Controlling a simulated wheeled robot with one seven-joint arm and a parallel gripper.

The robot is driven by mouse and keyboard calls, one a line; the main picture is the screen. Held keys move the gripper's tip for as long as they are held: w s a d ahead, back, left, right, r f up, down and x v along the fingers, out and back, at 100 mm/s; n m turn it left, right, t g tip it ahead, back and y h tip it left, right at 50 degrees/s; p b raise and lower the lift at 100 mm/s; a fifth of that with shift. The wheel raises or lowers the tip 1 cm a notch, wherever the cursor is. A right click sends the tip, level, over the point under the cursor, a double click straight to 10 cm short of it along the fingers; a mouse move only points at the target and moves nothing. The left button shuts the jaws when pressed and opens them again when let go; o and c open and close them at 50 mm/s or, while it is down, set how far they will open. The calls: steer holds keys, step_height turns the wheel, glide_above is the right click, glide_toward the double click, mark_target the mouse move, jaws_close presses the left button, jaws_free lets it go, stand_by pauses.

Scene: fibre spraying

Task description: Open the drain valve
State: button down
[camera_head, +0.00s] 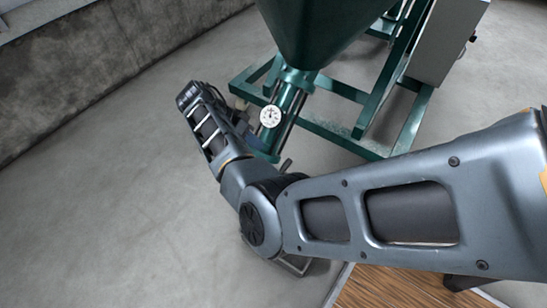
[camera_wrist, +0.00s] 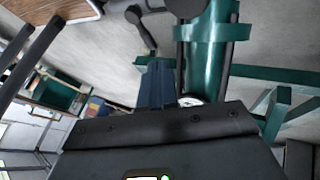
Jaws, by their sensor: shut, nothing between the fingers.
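A green conical hopper (camera_head: 318,28) narrows into a vertical green pipe (camera_head: 287,112), with a round white gauge (camera_head: 270,116) on its side. The pipe also shows in the wrist view (camera_wrist: 212,50). A blue part (camera_wrist: 156,84), possibly the drain valve's handle, stands beside the pipe in the wrist view. I cannot clearly make out the drain valve. My gripper's dark body (camera_wrist: 160,138) fills the lower wrist view, close to the pipe. It is shut and empty. In the head view my forearm reaches up to the left of the pipe; the fingertips are hidden.
A green floor frame (camera_head: 345,137) surrounds the pipe, with a grey cabinet (camera_head: 445,42) at the back right. A wooden-topped surface (camera_head: 390,290) lies at the lower right. A concrete wall (camera_head: 90,65) runs along the left. The floor at left is clear.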

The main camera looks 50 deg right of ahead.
mark_target(275, 157)
steer(key=b+x, duration=0.3)
steer(key=x, duration=0.7)
